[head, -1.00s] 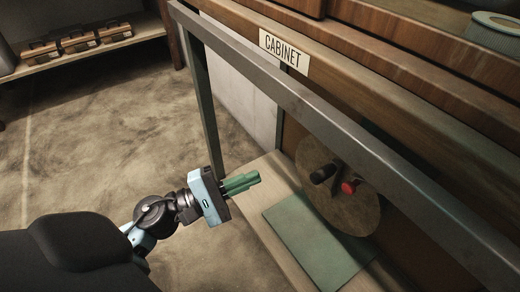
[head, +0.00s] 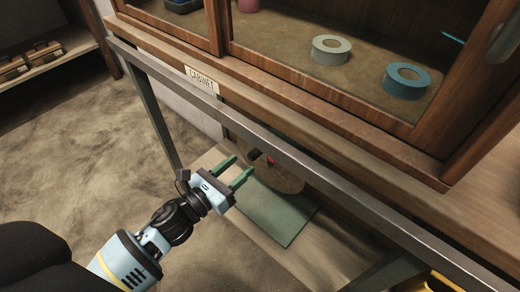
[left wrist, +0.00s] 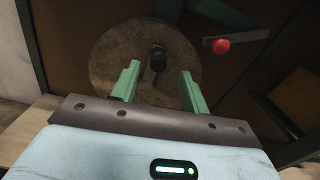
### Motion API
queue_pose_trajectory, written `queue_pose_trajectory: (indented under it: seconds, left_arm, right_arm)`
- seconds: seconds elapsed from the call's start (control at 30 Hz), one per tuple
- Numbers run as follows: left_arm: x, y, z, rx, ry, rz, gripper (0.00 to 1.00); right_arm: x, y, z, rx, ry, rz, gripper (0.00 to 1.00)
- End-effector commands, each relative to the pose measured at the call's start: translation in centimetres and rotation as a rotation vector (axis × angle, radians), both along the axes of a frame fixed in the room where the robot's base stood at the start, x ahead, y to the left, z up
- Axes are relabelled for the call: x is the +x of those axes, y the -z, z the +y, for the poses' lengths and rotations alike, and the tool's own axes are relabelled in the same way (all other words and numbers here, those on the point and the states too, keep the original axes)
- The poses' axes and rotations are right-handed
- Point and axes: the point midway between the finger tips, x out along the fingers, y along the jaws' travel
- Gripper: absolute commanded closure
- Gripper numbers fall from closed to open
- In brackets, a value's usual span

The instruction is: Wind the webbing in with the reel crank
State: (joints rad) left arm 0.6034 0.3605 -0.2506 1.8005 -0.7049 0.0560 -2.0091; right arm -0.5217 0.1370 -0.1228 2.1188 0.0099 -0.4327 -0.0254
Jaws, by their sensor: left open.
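The reel is a round brown disc (head: 283,181) under the cabinet's front rail; it faces my left gripper in the left wrist view (left wrist: 115,62). A dark cylindrical handle (left wrist: 158,58) stands out from the disc. A red knob (left wrist: 221,46) sits on a grey bar to its right; it also shows in the head view (head: 270,160). My left gripper (head: 243,166) is open and empty, its green fingers apart in front of the disc. The dark handle appears between the fingers in the left wrist view, with no contact visible. I cannot make out the webbing. My right gripper is not in view.
A metal rail (head: 290,158) runs across above the reel, below the wooden cabinet (head: 340,100). A green mat (head: 262,216) lies on the low shelf in front of the disc. Tape rolls, one pale (head: 331,42) and one blue (head: 404,71), lie inside the cabinet. Open floor lies left.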

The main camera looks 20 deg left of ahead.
Motion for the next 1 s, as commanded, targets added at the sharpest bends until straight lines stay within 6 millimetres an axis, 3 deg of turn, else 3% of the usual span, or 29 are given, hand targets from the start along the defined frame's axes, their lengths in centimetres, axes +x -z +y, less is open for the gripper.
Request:
queue_pose_trajectory:
  seconds: [0.37,0.8,1.0]
  left_arm:
    - [0.8,0.3,-0.3,-0.032,-0.006,0.029,0.55]
    - [6.0,0.3,-2.3,-0.030,-0.005,0.027,0.55]
    - [7.3,0.2,-2.7,-0.029,-0.005,0.026,0.55]
  right_arm:
    - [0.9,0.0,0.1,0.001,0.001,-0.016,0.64]
    - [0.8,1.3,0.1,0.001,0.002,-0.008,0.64]
    - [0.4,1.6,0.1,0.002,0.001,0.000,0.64]
